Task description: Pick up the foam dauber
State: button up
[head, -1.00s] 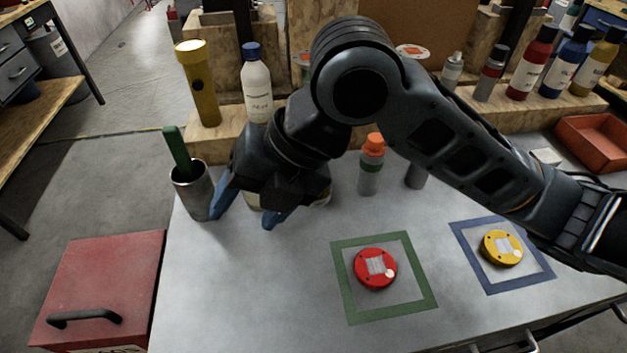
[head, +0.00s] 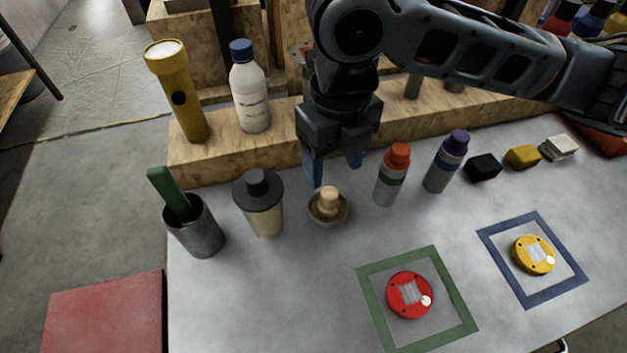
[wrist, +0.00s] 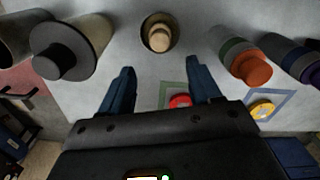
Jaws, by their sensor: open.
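What looks like the foam dauber (head: 329,198) is a small beige, knobbed piece standing in a shallow round dish (head: 316,218) on the grey bench top. In the wrist view the dauber (wrist: 158,37) is at top centre, beyond the fingertips and between their lines. My gripper (head: 335,172) is open and empty, with blue fingers pointing down, above and just behind the dauber in the head view. The fingers also show in the wrist view (wrist: 159,70), apart from the dauber. The dauber's lower end is hidden in the dish.
A grey-lidded jar (head: 262,205) and a metal cup with a green handle (head: 195,232) stand left of the dish. Orange-capped (head: 391,180) and purple-capped (head: 446,165) bottles stand right. A wooden ledge (head: 235,150) runs behind. The bench in front is clear towards the green frame (head: 372,305).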

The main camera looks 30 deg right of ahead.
aim_at(330, 192)
jog(key=shift+w+f, duration=0.15)
jog(key=shift+w, duration=0.1)
jog(key=shift+f, duration=0.35)
jog(key=shift+w+f+p, duration=0.1)
jog(key=shift+f+p, duration=0.55)
jog(key=shift+f, duration=2.75)
jog(key=c, duration=1.1)
notch_tip(330, 192, up, 10)
jog(key=shift+r+b, duration=0.1)
jog(key=shift+b, duration=0.35)
